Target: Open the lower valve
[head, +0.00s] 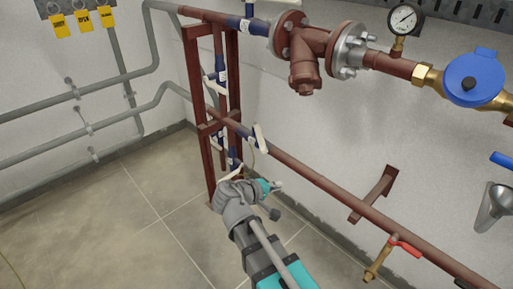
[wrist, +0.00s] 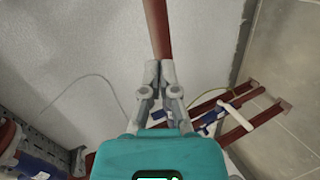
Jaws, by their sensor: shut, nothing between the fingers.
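Several blue-sleeved valves with white lever handles sit on the red-brown pipework at the frame. One white handle (head: 260,137) is on the lower horizontal pipe (head: 315,182), standing steeply across it. Another white handle (head: 230,172) is lower down, close behind my arm and partly hidden. I cannot tell which of these is the lower valve. My gripper (head: 279,185) is below and right of the lower-pipe handle, apart from it. In the wrist view my gripper (wrist: 160,66) is shut and empty, its tips in line with a red-brown pipe (wrist: 157,28). A white handle (wrist: 235,116) lies to their right.
The upright red-brown frame (head: 196,100) stands behind my arm. A brass tap with a red lever (head: 405,248) hangs from the lower pipe at right. Above are a flanged strainer (head: 305,60) and a pressure gauge (head: 404,19). The tiled floor (head: 130,225) at left is clear.

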